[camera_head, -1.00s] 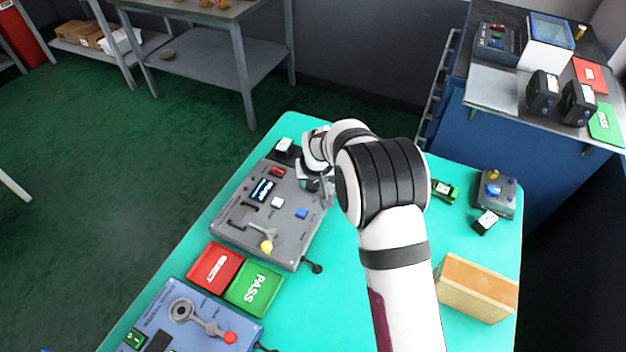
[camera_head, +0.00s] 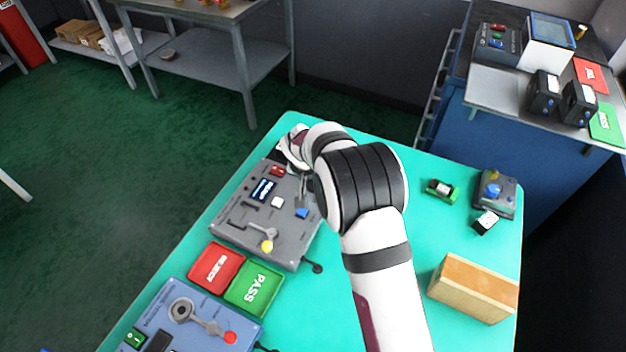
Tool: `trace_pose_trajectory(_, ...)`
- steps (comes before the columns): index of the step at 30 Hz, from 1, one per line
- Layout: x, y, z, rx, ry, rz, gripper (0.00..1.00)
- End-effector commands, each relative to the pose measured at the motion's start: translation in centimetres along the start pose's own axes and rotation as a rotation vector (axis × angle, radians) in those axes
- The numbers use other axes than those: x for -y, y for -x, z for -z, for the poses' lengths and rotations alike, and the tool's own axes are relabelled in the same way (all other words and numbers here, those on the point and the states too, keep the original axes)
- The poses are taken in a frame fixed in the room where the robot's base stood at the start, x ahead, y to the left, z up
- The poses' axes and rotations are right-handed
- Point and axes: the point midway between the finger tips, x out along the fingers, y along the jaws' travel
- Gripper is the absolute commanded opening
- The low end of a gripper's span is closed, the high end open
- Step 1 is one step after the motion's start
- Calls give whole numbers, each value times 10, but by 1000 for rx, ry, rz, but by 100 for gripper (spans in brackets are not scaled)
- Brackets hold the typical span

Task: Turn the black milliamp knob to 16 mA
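The grey positioner panel (camera_head: 228,236) lies at the left of the green table, with a small blue display (camera_head: 263,189), a red part, white and blue blocks and a yellow-tipped lever (camera_head: 266,246). My arm reaches over the panel's upper right corner. My gripper (camera_head: 302,188) points down there, mostly hidden by my own wrist; a thin grey finger part shows at the panel's right edge. I cannot make out the black milliamp knob, which is hidden or too small near the gripper. Whether the fingers touch or hold anything does not show.
Red REJECT (camera_head: 217,268) and green PASS (camera_head: 254,288) trays lie below the panel, beside a blue panel (camera_head: 188,325) with a red-tipped lever. A wooden block (camera_head: 473,288), a small green part (camera_head: 440,189) and a grey unit (camera_head: 494,192) stand at right.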

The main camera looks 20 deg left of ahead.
Motion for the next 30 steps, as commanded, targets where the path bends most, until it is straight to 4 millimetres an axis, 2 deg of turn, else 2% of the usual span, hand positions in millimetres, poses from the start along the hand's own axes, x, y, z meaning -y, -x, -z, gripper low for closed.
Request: trace_pose_trajectory(30, 4, -1, 2, 0, -866, -356, 0)
